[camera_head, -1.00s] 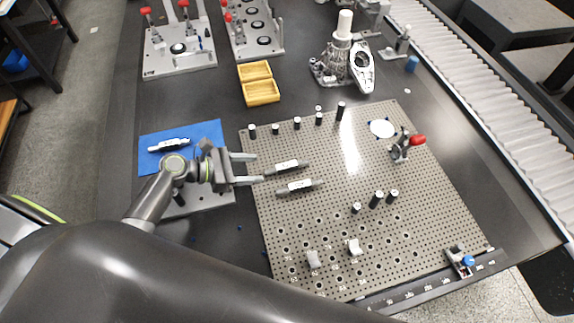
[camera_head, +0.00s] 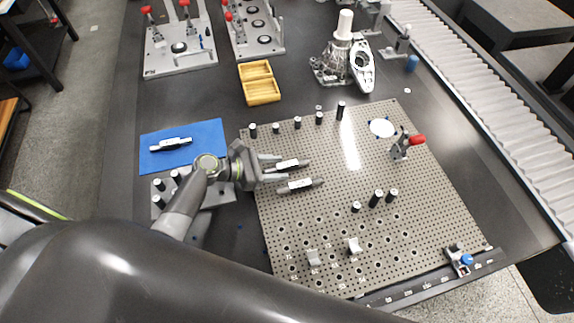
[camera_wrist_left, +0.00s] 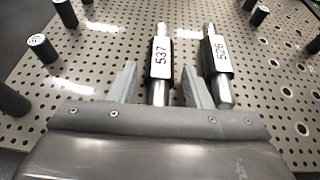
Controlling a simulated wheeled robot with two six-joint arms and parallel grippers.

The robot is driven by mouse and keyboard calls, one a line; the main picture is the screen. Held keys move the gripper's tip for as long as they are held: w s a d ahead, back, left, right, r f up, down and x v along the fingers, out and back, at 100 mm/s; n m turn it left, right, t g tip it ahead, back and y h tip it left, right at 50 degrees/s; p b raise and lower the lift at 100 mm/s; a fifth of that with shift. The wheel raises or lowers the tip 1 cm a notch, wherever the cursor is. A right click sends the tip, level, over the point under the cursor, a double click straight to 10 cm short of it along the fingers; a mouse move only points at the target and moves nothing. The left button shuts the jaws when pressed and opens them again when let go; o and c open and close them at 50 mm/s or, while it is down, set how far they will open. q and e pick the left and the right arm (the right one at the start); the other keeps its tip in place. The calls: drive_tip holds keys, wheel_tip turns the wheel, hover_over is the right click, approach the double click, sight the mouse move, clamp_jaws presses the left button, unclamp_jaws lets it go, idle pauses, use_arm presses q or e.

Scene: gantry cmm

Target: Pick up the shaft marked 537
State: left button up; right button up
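The shaft marked 537 (camera_head: 293,164) is a silver rod with a dark middle and a white label, lying on the perforated plate (camera_head: 330,215). Its label reads clearly in the left wrist view (camera_wrist_left: 160,58). A similar shaft marked 526 (camera_head: 299,186) lies beside it, also in the left wrist view (camera_wrist_left: 217,60). My left gripper (camera_head: 281,167) is open, with one finger on each side of the near end of shaft 537. In the left wrist view (camera_wrist_left: 159,72) its right finger lies in the narrow gap between the two shafts; contact is unclear. My right gripper is out of view.
Several black pegs (camera_head: 297,123) stand along the plate's far edge, and others (camera_head: 376,199) stand right of the shafts. A red-handled clamp (camera_head: 402,146) is further right. Another shaft (camera_head: 171,144) lies on a blue mat (camera_head: 208,133). A yellow box (camera_head: 261,91) sits behind the plate.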

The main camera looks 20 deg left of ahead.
use_arm(q)
clamp_jaws()
drive_tip(key=shift+r, duration=0.15)
